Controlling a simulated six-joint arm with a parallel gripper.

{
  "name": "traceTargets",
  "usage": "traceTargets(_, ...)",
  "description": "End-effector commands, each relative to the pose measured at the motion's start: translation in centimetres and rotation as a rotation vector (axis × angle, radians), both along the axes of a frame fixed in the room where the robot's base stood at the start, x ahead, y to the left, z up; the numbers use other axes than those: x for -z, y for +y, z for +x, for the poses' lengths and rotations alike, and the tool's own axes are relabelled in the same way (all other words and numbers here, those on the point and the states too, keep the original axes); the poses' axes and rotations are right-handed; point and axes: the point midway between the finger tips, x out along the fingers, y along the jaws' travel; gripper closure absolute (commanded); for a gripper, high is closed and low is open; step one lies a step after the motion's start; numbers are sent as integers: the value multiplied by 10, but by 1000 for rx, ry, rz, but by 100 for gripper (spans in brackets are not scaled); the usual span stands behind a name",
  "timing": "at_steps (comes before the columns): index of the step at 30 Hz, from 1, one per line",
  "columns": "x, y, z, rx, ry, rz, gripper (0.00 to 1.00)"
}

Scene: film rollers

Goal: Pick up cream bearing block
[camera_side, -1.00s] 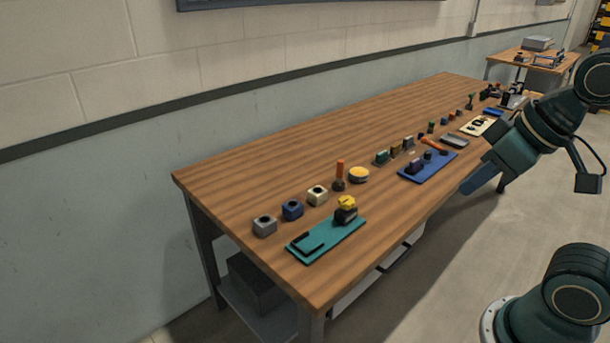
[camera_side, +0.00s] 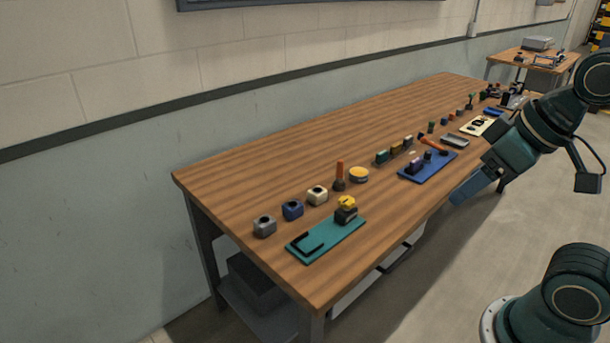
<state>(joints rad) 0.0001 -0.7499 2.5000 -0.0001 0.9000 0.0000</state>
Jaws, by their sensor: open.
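The cream bearing block (camera_side: 317,195) stands on the wooden table near its left end, with a dark round opening on top. It is in a row with a blue block (camera_side: 292,209) and a grey block (camera_side: 265,226) to its left. My gripper (camera_side: 459,200) is far to the right, off the table's front edge, pointing down and left. It is open and apart from the block. The fingers are small here, and nothing shows between them.
A red-orange handled tool (camera_side: 339,177) and a yellow-topped tin (camera_side: 359,175) stand just right of the cream block. In front is a teal plate (camera_side: 318,244) with a yellow-topped part (camera_side: 346,207). A blue plate (camera_side: 416,176) lies further right. The back of the table is clear.

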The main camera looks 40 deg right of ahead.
Motion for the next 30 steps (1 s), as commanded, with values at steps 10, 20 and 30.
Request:
traceTargets(10,-2,0,3,-8,2,-6,35)
traceTargets(20,-25,-4,41,-121,46,-69,35)
traceTargets(30,-49,-14,114,-328,122,-169,35)
